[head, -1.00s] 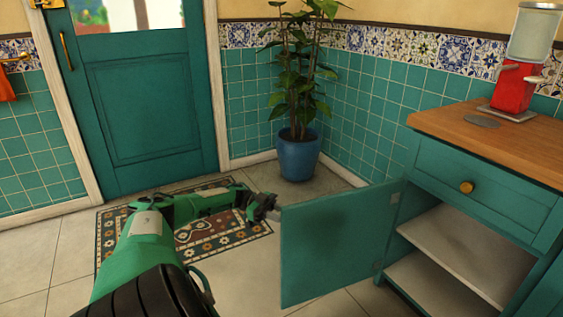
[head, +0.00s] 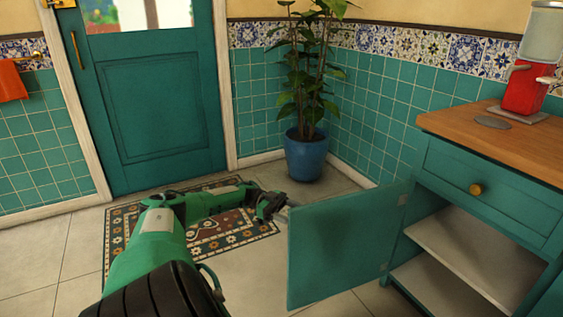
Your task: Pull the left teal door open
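The left teal door (head: 348,240) of the lower cabinet stands swung wide open, hinged at its right edge. The cabinet's white shelves (head: 468,262) show behind it. My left arm comes in from the lower left. My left gripper (head: 284,213) is at the door's free left edge, near its top. Its fingers are small and partly hidden by the door, so I cannot tell whether they grip it. My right gripper is not in view.
The cabinet has a wooden top (head: 500,140) and a drawer with a brass knob (head: 477,189). A red dispenser (head: 525,88) stands on top. A blue plant pot (head: 305,156) stands in the corner. A patterned mat (head: 125,222) lies on clear tiled floor by the teal room door (head: 155,110).

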